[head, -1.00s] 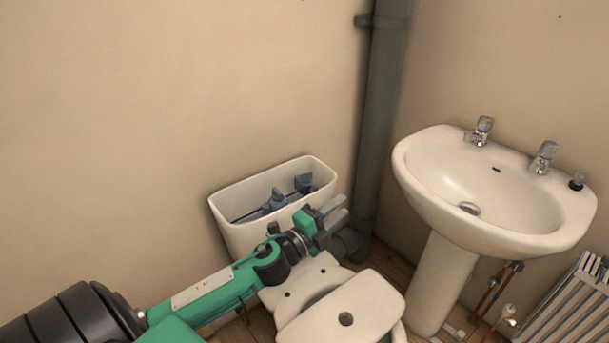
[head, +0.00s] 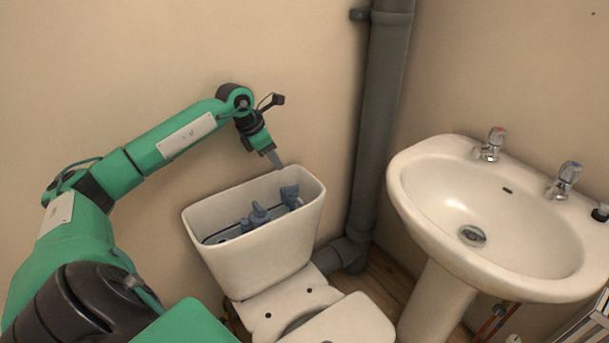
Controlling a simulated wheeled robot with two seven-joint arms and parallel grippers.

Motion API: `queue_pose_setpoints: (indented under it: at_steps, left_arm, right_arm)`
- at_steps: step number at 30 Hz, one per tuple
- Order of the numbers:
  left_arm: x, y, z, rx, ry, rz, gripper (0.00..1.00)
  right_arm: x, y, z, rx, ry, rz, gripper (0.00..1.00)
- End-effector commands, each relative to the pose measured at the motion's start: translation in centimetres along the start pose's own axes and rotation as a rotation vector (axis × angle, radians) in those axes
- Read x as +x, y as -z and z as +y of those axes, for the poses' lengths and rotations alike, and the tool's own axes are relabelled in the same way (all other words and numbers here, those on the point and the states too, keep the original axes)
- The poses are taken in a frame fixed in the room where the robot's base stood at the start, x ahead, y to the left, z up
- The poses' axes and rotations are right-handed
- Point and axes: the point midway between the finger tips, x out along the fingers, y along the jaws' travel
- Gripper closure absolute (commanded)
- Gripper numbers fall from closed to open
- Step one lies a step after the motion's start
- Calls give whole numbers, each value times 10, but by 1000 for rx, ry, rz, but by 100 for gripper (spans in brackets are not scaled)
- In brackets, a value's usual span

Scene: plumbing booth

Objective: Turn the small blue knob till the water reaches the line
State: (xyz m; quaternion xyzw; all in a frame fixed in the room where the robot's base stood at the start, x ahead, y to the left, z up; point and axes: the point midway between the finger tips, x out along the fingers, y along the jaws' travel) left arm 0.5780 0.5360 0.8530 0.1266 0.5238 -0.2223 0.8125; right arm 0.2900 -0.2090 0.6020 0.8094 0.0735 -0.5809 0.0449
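The open white cistern (head: 262,258) stands against the wall, with its lid off. Inside are blue-grey fittings: a valve part (head: 258,214) near the middle and a taller part (head: 290,196) towards the right end. I cannot tell which piece is the small blue knob. The water level and the line are too small or hidden to make out. My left gripper (head: 276,160) points down above the cistern's back rim, apart from the fittings. Its fingers overlap from this side, so their opening does not show. My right gripper is out of view.
The toilet seat (head: 345,322) is below the cistern. A grey soil pipe (head: 378,130) runs up the corner to the right. A white basin (head: 425,190) with two taps stands further right. The space above the cistern is otherwise clear.

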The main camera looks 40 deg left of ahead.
Motion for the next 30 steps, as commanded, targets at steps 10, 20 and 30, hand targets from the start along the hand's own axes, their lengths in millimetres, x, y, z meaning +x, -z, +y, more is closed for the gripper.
queue_pose_setpoints:
  at_steps: [10, 20, 30]
  left_arm:
    - [17, 11, 11, -3, -25, 48, 66]
    - [87, 13, 12, -4, -23, 46, 66]
    - [126, 15, 14, -2, -26, 47, 66]
  right_arm:
    - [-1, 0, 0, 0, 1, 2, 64]
    - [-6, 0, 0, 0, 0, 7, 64]
    - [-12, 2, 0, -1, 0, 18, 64]
